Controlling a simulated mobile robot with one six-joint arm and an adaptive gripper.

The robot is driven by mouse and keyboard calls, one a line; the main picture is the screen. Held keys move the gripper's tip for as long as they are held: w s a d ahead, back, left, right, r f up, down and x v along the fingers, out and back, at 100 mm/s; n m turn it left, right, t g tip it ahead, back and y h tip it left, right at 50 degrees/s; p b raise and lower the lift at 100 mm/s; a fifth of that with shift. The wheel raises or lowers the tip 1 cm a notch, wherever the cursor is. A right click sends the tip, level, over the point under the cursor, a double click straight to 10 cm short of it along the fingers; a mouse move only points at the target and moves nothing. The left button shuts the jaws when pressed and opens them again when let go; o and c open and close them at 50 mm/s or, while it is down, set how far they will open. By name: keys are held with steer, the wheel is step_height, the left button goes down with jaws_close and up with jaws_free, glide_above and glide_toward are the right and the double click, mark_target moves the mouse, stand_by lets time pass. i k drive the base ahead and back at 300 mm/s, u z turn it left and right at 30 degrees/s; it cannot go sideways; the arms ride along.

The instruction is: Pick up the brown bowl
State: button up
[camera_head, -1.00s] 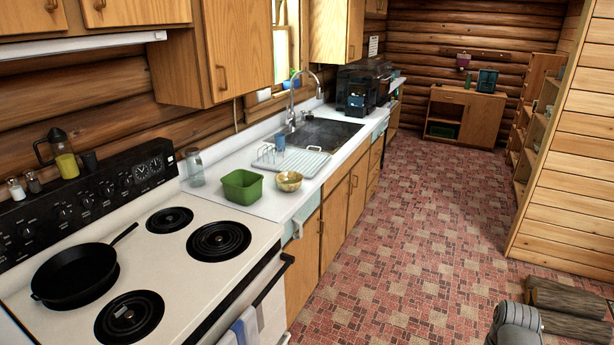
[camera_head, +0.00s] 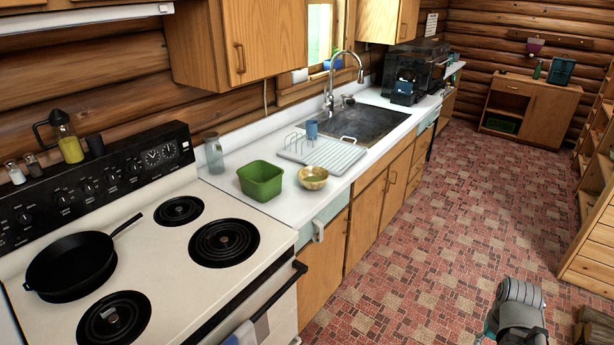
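A small round brown-yellow bowl (camera_head: 313,178) sits on the white counter (camera_head: 290,210), just right of a green square tub and in front of the dish rack. It looks upright, with its inside partly showing. Part of my arm shows at the lower right, over the floor and well apart from the bowl. My gripper's fingertips cannot be made out in this view.
A green tub (camera_head: 260,181) stands close left of the bowl. A dish rack (camera_head: 320,151) with a blue cup (camera_head: 311,130) lies behind it. The stove (camera_head: 160,270) with a black pan (camera_head: 70,265) is at left. The patterned floor (camera_head: 420,240) is open.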

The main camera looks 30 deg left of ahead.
mark_target(312, 178)
steer(key=u, duration=0.2)
steer(key=i, duration=1.35)
steer(key=u, duration=0.3)
